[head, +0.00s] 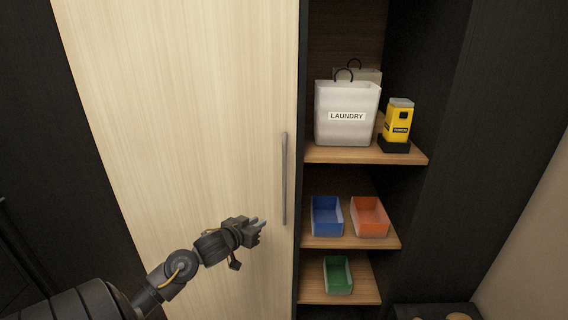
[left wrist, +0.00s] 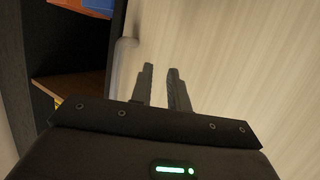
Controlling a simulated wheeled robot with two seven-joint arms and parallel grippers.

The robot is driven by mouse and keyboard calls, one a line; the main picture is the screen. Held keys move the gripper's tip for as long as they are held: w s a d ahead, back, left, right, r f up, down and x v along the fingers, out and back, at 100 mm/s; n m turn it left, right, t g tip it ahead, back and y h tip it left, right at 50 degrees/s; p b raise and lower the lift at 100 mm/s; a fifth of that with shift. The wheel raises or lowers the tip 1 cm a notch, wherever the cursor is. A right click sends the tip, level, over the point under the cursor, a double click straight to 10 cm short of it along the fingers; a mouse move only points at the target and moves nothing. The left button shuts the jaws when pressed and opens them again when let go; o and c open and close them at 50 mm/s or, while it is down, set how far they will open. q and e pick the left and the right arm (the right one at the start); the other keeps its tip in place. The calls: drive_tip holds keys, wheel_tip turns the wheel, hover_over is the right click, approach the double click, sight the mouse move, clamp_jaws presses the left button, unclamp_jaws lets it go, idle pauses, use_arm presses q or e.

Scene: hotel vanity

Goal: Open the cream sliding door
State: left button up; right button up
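The cream sliding door (head: 190,120) fills the left half of the head view and covers the left part of the cabinet. Its grey vertical bar handle (head: 284,180) is near the door's right edge. My left gripper (head: 262,226) is in front of the door, a little left of the handle's lower end. In the left wrist view its two fingers (left wrist: 160,88) are a little apart with nothing between them. The handle (left wrist: 122,75) shows just left of the fingers there, apart from them. My right gripper is not in view.
Open shelves right of the door hold a laundry bag (head: 346,112), a yellow device (head: 398,122), a blue bin (head: 326,216), an orange bin (head: 369,216) and a green bin (head: 338,274). A dark panel (head: 500,130) stands at the right.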

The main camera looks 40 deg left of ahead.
sight(283, 159)
use_arm(q)
drive_tip(key=s+d+r+m+t+h+p, duration=0.1)
drive_tip(key=s+d+r+t, duration=0.15)
drive_tip(key=r, duration=0.85)
drive_tip(key=s+d+r+m+t+p, duration=0.1)
drive_tip(key=d+r, duration=0.2)
drive_tip(key=r, duration=0.8)
drive_tip(key=w, duration=0.3)
drive_tip(key=w+p, duration=0.1)
drive_tip(key=w, duration=0.7)
drive_tip(key=shift+w+a+f, duration=0.2)
drive_tip(key=shift+a+f, duration=0.05)
drive_tip(key=shift+f, duration=0.1)
clamp_jaws()
